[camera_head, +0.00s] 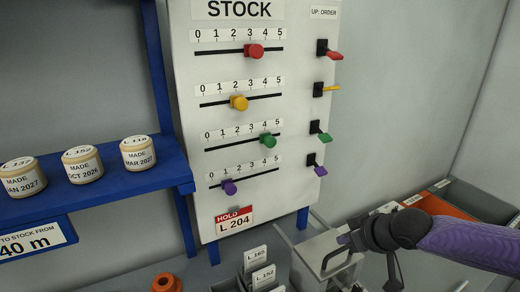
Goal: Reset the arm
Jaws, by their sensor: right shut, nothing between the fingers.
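My right gripper (345,246) is at the lower right, at the end of the dark wrist and purple arm. It is shut and empty, in front of a pale grey stand or box (312,250) below the board; I cannot tell whether they touch. The white STOCK board (235,130) stands to its upper left, clear of it. Its sliders are red (254,50) near 3, yellow (239,103) near 2, green (269,140) near 4 and purple (229,187) near 1. My left gripper is not in view.
Switch levers line the board's right side; the yellow lever (331,88) is about level, while the red lever (333,55) points down. Three labelled jars stand on the blue shelf (100,192). Card holders (264,277) and an orange part (166,282) are below. Bins (440,206) stand at right.

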